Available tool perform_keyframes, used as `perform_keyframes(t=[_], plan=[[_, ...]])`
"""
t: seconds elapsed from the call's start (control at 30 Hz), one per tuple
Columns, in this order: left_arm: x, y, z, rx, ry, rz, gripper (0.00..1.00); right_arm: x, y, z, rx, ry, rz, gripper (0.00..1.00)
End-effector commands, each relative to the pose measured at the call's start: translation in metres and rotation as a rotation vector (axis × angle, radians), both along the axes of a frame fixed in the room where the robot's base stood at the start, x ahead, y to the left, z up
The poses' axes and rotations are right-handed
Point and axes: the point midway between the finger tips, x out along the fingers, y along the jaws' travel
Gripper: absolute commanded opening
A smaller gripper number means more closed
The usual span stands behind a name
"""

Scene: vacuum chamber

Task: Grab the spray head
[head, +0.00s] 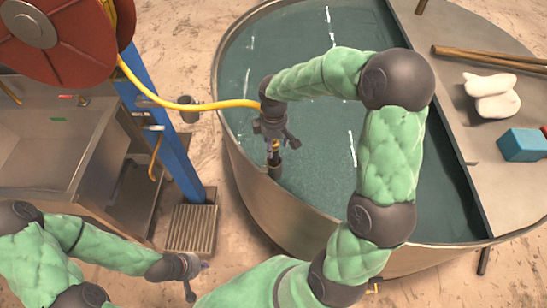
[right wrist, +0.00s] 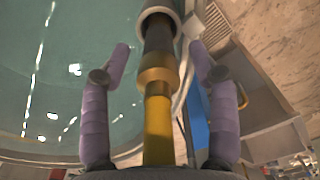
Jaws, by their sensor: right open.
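The spray head, dark with a brass-coloured collar and a yellow part, shows at the middle of the right wrist view (right wrist: 158,85), between the two purple-padded fingers of my right gripper (right wrist: 160,90). The fingers are open, with a visible gap on each side of it. In the head view, the dark end of the spray head (head: 275,160) points down below my right gripper (head: 274,138), by the tank's near-left rim. The yellow hose (head: 190,105) runs from the reel to behind my right wrist. My left gripper (head: 196,277) is low at the left, empty, with its fingers apart.
A round metal tank (head: 245,180) of water fills the middle. A grey board (head: 440,110) across it bears a blue box (head: 522,145), a white object (head: 492,95) and wooden rods. A red hose reel (head: 65,45), a blue post (head: 165,140) and a metal sink (head: 45,150) stand left.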

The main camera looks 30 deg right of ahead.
Motion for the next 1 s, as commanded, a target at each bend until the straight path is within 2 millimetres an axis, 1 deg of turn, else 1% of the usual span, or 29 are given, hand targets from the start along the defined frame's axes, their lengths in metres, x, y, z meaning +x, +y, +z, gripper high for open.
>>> perform_keyframes(t=[0.03,0.2,0.3,0.53,0.73,0.77,1.0], plan=[[0.000,0.000,0.000,0.000,0.000,0.000,0.00,-0.001,-0.001,-0.009,0.001,0.005,0.000,0.61],[0.000,0.000,-0.001,0.000,0.000,0.000,0.00,0.000,-0.002,-0.029,0.001,0.002,0.000,0.61],[0.000,0.000,-0.001,0.000,0.000,0.000,0.00,0.000,-0.002,-0.034,0.000,0.000,0.000,0.61],[0.000,0.000,-0.001,0.000,0.000,0.000,0.00,0.000,-0.002,-0.035,0.000,0.000,0.000,0.61],[0.000,0.000,-0.001,0.000,0.000,0.000,0.00,0.000,-0.002,-0.035,0.000,0.000,0.000,0.04],[0.000,0.000,-0.001,0.000,0.000,0.000,0.00,0.000,-0.002,-0.035,0.000,0.000,0.000,0.00],[0.000,0.000,-0.001,0.000,0.001,0.000,0.00,0.000,-0.002,-0.034,0.000,0.000,0.000,0.00]])
